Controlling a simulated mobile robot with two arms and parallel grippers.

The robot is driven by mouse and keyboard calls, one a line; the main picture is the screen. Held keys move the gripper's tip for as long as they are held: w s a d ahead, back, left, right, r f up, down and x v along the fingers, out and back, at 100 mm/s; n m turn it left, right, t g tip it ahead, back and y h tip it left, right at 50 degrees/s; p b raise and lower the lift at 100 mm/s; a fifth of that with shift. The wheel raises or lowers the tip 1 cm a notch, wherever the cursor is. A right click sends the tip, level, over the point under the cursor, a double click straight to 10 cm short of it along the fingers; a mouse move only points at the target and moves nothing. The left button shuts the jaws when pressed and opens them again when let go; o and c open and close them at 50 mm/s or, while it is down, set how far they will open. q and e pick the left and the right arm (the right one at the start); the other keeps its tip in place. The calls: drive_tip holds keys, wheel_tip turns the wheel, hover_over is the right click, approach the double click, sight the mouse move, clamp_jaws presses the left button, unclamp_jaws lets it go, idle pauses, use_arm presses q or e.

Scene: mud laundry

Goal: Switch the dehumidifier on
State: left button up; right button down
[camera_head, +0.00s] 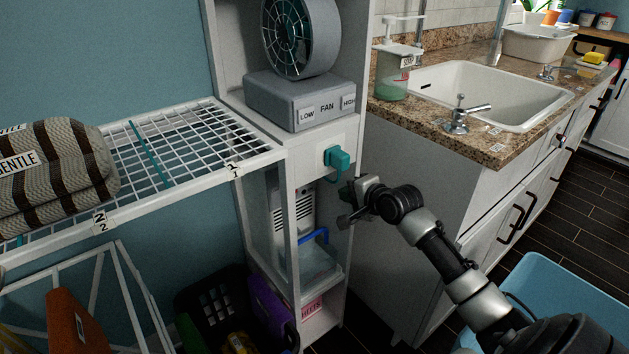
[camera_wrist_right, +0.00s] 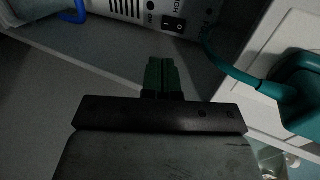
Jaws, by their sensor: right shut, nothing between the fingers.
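The dehumidifier (camera_head: 279,215) is a white unit with dark vent slots, standing inside the narrow cabinet below the fan. In the right wrist view its front panel (camera_wrist_right: 128,12) shows a black rocker switch (camera_wrist_right: 174,25) marked I and O, with "ON" lettering beside it. My right gripper (camera_head: 346,204) is at the cabinet's open front side. Its green fingertips (camera_wrist_right: 161,68) are shut and empty, pointing toward the switch with a visible gap; the exact distance is unclear. My left gripper is not in view.
A teal plug (camera_head: 338,158) with a cord sits in the cabinet's outlet panel, close above my right gripper; it also shows in the right wrist view (camera_wrist_right: 296,88). A blue handle (camera_head: 314,236) is below the vents. The sink counter (camera_head: 440,125) stands to the right.

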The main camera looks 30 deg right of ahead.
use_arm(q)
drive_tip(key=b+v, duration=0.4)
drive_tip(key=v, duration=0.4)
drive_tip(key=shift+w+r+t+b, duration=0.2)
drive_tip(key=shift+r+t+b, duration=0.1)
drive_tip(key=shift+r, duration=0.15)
use_arm(e)
drive_tip(key=r+x, duration=0.1)
drive_tip(key=x, duration=1.3)
drive_tip(key=shift+w, duration=0.15)
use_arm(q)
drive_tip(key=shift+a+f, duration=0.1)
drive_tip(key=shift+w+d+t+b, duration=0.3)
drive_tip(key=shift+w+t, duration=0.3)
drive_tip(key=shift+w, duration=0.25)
use_arm(e)
drive_tip(key=shift+w+t, duration=0.1)
drive_tip(key=shift+t, duration=0.2)
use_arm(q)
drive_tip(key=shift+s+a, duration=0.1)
